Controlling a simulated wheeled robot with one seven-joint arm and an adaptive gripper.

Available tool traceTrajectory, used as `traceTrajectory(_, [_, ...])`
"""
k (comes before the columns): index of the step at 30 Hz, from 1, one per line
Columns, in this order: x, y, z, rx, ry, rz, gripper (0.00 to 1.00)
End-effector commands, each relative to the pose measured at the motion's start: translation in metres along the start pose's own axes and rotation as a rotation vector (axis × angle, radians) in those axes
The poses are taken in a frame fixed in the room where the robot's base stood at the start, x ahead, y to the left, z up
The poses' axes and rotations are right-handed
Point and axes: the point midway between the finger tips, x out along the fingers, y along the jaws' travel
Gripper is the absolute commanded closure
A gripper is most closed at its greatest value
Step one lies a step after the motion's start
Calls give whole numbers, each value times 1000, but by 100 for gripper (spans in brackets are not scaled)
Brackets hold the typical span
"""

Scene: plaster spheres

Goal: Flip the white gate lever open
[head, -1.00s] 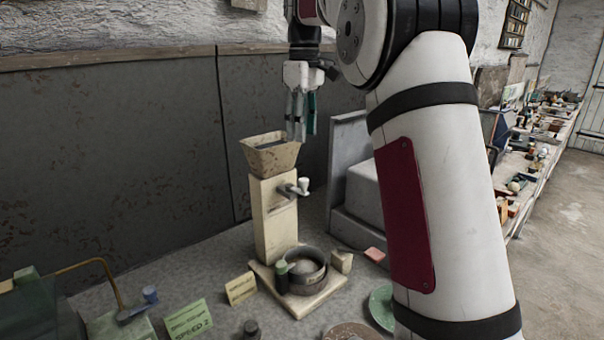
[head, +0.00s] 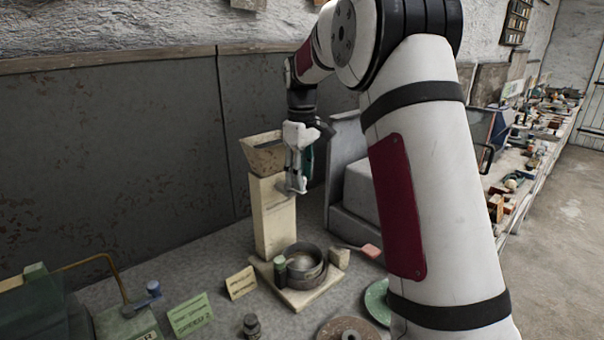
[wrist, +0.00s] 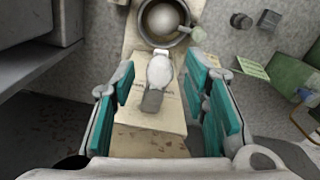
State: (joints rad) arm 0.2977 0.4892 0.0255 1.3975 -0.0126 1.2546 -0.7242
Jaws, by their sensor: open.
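The white gate lever (wrist: 159,71) has a pale rounded knob on a grey arm, at the front of the cream dispenser column (head: 273,215). In the wrist view it lies between my teal-padded fingers, with gaps on both sides. My gripper (head: 297,186) is open and points down at the lever's height. In the head view my fingers largely hide the lever. The tan hopper (head: 260,153) sits on top of the column, just left of my gripper. I cannot tell whether any finger touches the lever.
A grey stepped block (head: 350,190) is close on the right. Cards (head: 190,315) and a small dark weight (head: 252,326) lie at the front. The wall is behind.

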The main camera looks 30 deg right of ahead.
Motion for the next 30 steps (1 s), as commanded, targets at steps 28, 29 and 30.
traceTrajectory(28, [0,-7,-2,145,0,0,100])
traceTrajectory(29, [0,-7,-2,145,0,-1,100])
traceTrajectory(30, [0,-7,-2,145,0,-1,75])
